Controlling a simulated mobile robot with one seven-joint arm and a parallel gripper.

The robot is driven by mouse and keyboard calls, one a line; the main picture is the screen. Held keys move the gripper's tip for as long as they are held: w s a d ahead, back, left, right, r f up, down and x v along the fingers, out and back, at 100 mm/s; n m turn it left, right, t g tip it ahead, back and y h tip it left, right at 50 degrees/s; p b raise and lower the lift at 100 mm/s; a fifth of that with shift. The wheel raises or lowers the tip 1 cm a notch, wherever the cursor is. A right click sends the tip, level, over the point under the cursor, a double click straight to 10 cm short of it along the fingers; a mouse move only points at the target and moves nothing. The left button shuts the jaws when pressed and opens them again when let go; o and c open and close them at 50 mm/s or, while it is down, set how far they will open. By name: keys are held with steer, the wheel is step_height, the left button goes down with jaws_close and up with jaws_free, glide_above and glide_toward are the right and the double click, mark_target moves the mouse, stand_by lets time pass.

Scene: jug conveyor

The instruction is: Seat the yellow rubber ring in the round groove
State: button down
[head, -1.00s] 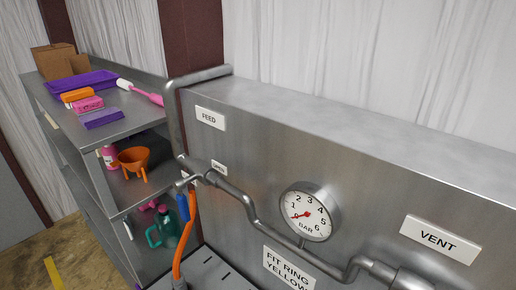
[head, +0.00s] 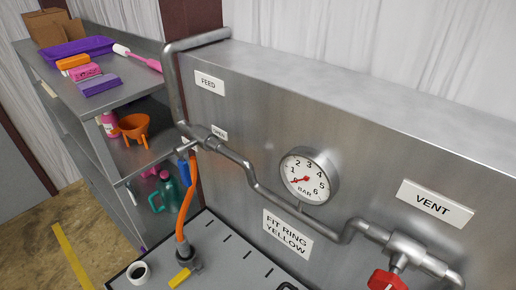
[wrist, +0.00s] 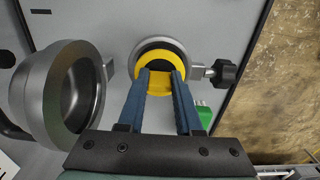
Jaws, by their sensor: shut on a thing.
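The yellow rubber ring (wrist: 160,83) is in the wrist view, held between the two blue fingers of my gripper (wrist: 160,76). The ring looks slightly off-centre from the fitting, toward my gripper. The groove is mostly hidden by the ring and fingers, and I cannot tell whether the ring touches it. My gripper and the ring are not in the head view.
In the wrist view an open, hollow metal cap (wrist: 82,92) is left of the fitting, with a black knob (wrist: 224,72) at right and a green piece (wrist: 204,117) below it. In the head view a gauge (head: 308,176) and red valve handle (head: 387,280) stand along the panel.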

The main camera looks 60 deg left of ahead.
steer(key=shift+f+b, duration=0.75)
steer(key=shift+f, duration=0.35)
steer(key=c, duration=0.5)
jaws_free()
steer(key=shift+r, duration=0.15)
step_height(320, 180, up, 13)
steer(key=b, duration=0.1)
stand_by(0.4)
